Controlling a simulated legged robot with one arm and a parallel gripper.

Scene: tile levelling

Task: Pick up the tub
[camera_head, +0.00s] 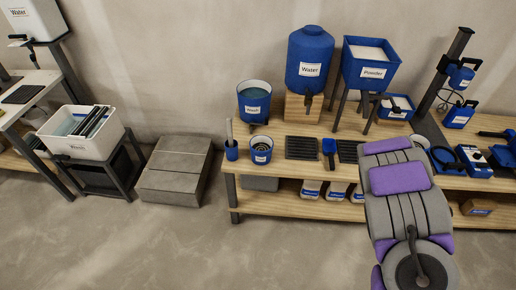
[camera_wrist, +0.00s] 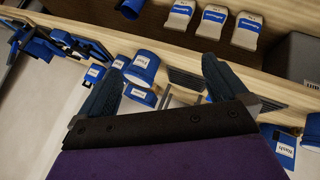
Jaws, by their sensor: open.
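In the wrist view a round blue tub (camera_wrist: 142,68) with a white label stands on the bench, seen between and beyond my fingers, nearer the left one. Its label is too small to read surely. In the head view my arm covers most of that spot; only a pale round rim (camera_head: 421,142) shows beside it. My gripper (camera_wrist: 162,68) is open, with its two dark blue fingers spread and nothing between them. The fingers appear apart from the tub. Another small blue labelled pot (camera_head: 261,150) stands at the bench's left front.
The wooden bench (camera_head: 290,177) carries a blue wash bucket (camera_head: 254,103), a water barrel (camera_head: 309,58), a powder hopper (camera_head: 371,65) and dark grates (camera_head: 302,148). Several bags stand on its lower shelf. Tools crowd the bench's right side. The floor (camera_head: 150,245) in front is clear.

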